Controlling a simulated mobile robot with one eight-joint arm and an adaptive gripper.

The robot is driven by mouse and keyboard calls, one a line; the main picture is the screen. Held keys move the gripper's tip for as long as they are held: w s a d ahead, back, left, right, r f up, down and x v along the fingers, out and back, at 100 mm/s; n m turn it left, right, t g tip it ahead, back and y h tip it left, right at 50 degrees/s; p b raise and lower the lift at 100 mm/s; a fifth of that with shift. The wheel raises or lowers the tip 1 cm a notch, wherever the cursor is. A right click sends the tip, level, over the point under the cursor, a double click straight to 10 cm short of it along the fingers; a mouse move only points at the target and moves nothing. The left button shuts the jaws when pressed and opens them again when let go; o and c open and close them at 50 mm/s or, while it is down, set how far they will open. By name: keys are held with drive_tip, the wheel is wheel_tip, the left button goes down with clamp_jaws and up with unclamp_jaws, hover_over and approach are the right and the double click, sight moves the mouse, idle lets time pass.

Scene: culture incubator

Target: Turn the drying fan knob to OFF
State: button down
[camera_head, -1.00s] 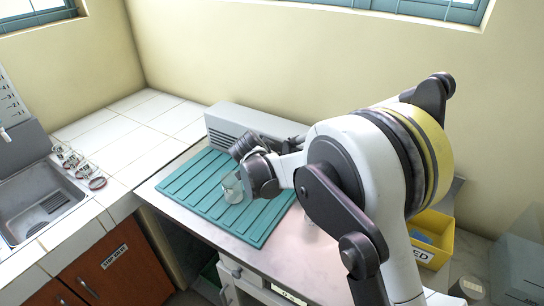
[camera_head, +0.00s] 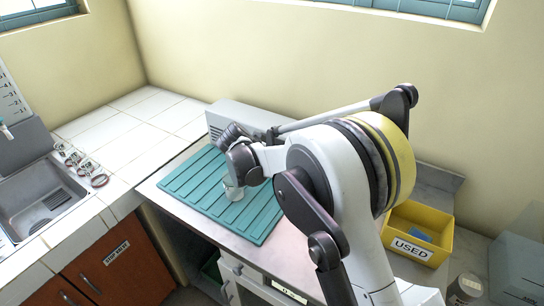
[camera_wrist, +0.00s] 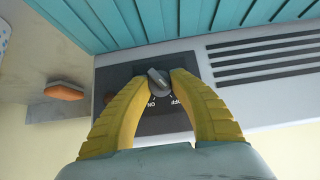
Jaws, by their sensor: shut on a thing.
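The drying fan knob (camera_wrist: 158,82) is dark grey and sits on a black panel (camera_wrist: 125,92) on the grey fan unit (camera_wrist: 230,110) in the wrist view. ON and OFF labels show upside down beside the knob. I cannot tell exactly which label the knob points to. My gripper (camera_wrist: 160,76) has yellow fingers, shut on the knob from both sides. In the head view the fan unit (camera_head: 216,122) stands behind the teal mat, and my wrist hides its knob and my fingers.
A teal ribbed drying mat (camera_head: 190,187) covers the counter, with a clear glass vessel (camera_head: 233,193) partly behind my wrist. A yellow bin marked USED (camera_head: 415,252) stands at the right. A sink (camera_head: 45,205) is at the left. An orange-brown object (camera_wrist: 65,91) lies beside the unit.

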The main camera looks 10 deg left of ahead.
drive_tip(key=c, duration=1.4)
unclamp_jaws()
drive_tip(key=v, duration=1.2)
